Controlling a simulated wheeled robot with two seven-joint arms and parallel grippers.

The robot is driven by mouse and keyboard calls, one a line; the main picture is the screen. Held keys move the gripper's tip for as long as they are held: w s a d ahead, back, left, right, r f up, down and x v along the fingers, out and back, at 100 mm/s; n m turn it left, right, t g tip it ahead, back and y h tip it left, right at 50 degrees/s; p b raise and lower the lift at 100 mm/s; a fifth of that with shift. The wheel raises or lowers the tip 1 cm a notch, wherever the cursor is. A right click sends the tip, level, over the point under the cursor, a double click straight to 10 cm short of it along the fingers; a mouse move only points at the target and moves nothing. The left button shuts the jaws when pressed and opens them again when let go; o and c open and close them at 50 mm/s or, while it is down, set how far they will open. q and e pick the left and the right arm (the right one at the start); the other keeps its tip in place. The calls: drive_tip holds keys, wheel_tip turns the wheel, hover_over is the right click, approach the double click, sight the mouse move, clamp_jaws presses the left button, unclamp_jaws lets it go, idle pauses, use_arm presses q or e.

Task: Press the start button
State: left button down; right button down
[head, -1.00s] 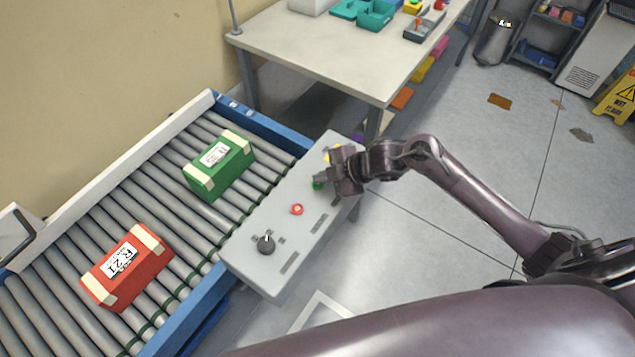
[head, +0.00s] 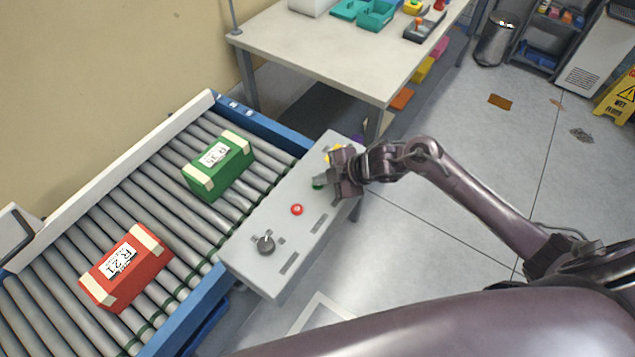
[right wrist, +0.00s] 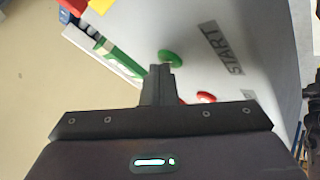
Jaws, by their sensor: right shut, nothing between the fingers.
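The green start button (right wrist: 171,57) stands on the grey control panel (head: 262,217), near the START label (right wrist: 221,48) in the right wrist view. In the head view a bit of the green button (head: 318,184) shows beside my right gripper (head: 326,176). My right gripper, also in the right wrist view (right wrist: 160,70), is shut and empty. Its fingertips appear just short of the green button in that view; I cannot tell whether they touch it. A red button (head: 297,209) and a black rotary knob (head: 265,245) sit further along the panel. My left gripper is not in view.
The roller conveyor (head: 190,235) beside the panel carries a green box (head: 218,166) and a red box (head: 125,267). A white table (head: 330,50) with teal bins (head: 376,14) stands behind.

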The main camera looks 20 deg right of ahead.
drive_tip(key=shift+r+p, duration=0.75)
wheel_tip(320, 180, up, 5)
drive_tip(key=p, duration=0.4)
drive_tip(key=shift+r+p, duration=0.1)
drive_tip(key=shift+p, duration=0.25)
